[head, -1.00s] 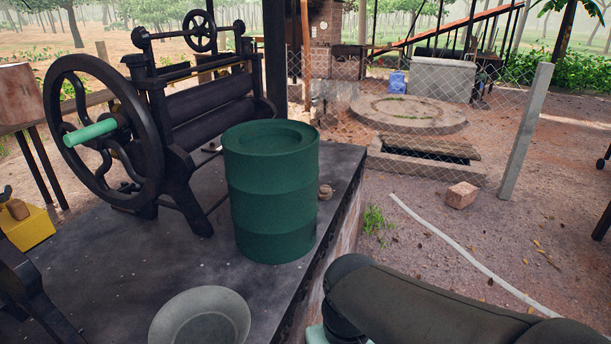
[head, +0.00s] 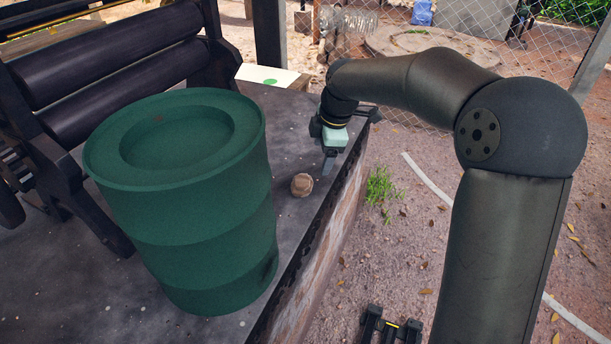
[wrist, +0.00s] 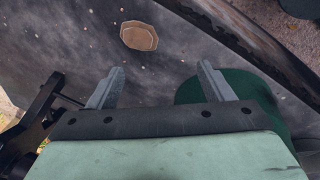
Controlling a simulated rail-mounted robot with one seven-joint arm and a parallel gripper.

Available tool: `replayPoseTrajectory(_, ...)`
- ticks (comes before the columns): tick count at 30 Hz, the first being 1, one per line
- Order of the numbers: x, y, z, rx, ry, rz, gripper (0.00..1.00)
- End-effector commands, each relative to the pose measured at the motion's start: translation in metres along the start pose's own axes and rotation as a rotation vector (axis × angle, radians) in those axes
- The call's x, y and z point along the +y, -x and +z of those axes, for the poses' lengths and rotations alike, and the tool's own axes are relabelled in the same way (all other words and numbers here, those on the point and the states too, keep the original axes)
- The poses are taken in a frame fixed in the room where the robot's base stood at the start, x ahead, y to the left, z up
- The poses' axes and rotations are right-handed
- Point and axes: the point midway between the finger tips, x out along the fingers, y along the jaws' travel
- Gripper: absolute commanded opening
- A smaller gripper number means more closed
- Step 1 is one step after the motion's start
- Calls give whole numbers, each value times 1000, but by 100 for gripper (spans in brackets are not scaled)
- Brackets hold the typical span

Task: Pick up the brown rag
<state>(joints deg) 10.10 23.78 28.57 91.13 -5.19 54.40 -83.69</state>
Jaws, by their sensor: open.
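The brown rag (head: 302,185) is a small rounded bundle on the dark tabletop, right of the green drum and near the table's right edge. In the wrist view the rag (wrist: 139,37) lies beyond the fingertips, slightly left of the middle, and looks like a flat brown many-sided shape. My gripper (head: 327,165) is above the table's right edge, just beyond and right of the rag in the head view. In the wrist view my gripper (wrist: 160,70) has its two grey fingers spread apart with nothing between them. The rag is apart from the fingers.
The large green drum (head: 190,225) stands close left of the rag; its edge also shows by the right finger in the wrist view (wrist: 250,90). A roller machine (head: 120,85) stands behind the drum. A pale board with a green spot (head: 262,75) lies at the back of the dark table (head: 50,285).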

Motion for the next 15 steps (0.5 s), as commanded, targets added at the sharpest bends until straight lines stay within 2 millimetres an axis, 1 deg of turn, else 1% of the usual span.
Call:
replayPoseTrajectory(1, 15, -9, -2, 26, 64, 12, 74)
replayPoseTrajectory(3, 29, -13, -4, 49, 140, 30, 74)
replayPoseTrajectory(5, 36, -16, -5, 61, 179, 39, 74)
replayPoseTrajectory(8, 40, -27, -7, 69, 206, 44, 74)
replayPoseTrajectory(11, 40, -45, -8, 68, 208, 42, 74)
replayPoseTrajectory(15, 42, -76, -10, 68, 207, 43, 74)
